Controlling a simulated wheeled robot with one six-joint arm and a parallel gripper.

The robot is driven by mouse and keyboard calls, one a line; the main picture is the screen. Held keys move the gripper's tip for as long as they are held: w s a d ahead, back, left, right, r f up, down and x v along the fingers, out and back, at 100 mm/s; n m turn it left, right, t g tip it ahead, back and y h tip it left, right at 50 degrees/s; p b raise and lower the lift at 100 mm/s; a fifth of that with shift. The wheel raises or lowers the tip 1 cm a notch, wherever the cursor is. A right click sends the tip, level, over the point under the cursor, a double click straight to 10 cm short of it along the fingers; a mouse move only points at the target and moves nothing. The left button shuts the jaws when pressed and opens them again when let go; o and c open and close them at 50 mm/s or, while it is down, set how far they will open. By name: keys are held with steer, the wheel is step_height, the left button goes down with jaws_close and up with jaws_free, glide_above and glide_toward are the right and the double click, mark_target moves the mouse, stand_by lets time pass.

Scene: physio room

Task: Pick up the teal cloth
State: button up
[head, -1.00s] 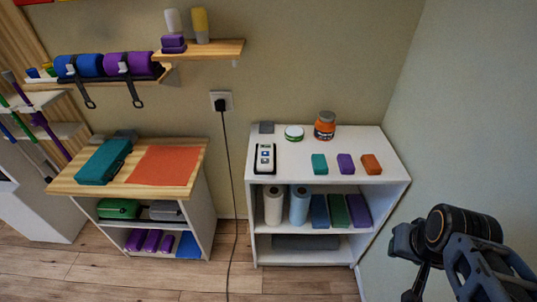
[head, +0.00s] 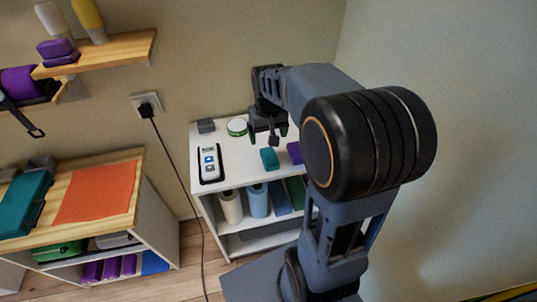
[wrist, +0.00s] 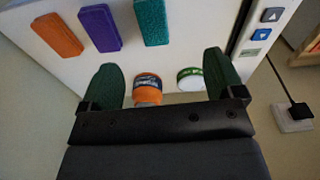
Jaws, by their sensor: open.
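The teal cloth (head: 269,159) is a small folded block on the white cabinet top, left of the purple cloth (head: 295,152). In the wrist view the teal cloth (wrist: 152,22) lies at the top, beyond the fingertips, with the purple cloth (wrist: 99,27) and an orange cloth (wrist: 57,35) to its left. My gripper (head: 267,133) is open and empty above the cabinet top, apart from the cloth. Its two dark green fingers also show in the wrist view (wrist: 161,66). My arm hides the orange cloth in the head view.
A green-white tin (head: 237,126) and an orange jar (wrist: 148,88) stand near the gripper. A keypad device (head: 210,163) lies left of the cloth. A wall (head: 460,130) rises at right. A wooden-topped unit (head: 135,165) holds a teal case (head: 22,205).

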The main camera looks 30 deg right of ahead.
steer(key=w+d+f, duration=0.2)
steer(key=w, duration=0.1)
glide_above(269, 155)
steer(key=shift+g, duration=0.4)
steer(key=f, duration=0.6)
steer(key=shift+s+f+p, duration=0.35)
steer(key=shift+f+p, duration=0.05)
steer(key=shift+w+f+p, duration=0.15)
steer(key=shift+f+p, duration=0.35)
steer(key=shift+f, duration=2.8)
steer(key=c, duration=1)
steer(key=shift+r, duration=0.1)
